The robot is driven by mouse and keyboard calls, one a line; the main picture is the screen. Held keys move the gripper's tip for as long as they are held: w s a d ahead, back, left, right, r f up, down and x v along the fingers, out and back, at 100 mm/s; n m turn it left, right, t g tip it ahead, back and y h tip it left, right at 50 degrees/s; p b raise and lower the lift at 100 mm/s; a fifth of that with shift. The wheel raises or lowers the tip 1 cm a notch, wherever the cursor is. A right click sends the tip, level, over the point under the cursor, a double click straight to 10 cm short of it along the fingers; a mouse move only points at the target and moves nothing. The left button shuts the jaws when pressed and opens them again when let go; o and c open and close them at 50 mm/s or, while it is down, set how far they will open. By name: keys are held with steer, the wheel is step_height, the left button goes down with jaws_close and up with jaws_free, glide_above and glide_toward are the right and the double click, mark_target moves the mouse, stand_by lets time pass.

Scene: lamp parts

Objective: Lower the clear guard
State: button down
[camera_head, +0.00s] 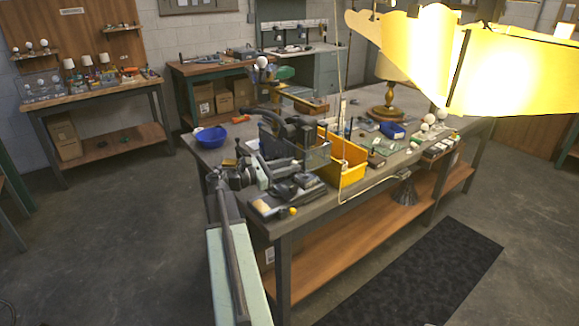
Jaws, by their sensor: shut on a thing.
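A dark bench machine (293,130) stands on the near left part of the workbench. The clear guard (318,156) shows as a see-through grey panel with a darker edge on the machine's near side. My arm reaches in from the lower left. My gripper (277,168) is at the guard's lower left edge and is shut on it. The fingertips are small and partly hidden among dark parts, so the exact contact spot is hard to make out.
A yellow bin (352,176) stands just right of the guard. A blue bowl (211,137) sits left on the workbench (205,158). A dark device (290,199) lies at the near edge. A glowing lampshade (425,55) hangs at upper right.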

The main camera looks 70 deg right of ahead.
step_height(320, 180, down, 9)
steer(key=b, duration=0.7)
steer(key=shift+b, duration=0.35)
steer(key=shift+a+r, duration=0.1)
steer(key=shift+r, duration=0.1)
steer(key=c, duration=1.2)
jaws_free()
steer(key=v, duration=0.7)
steer(key=shift+w+a, duration=0.25)
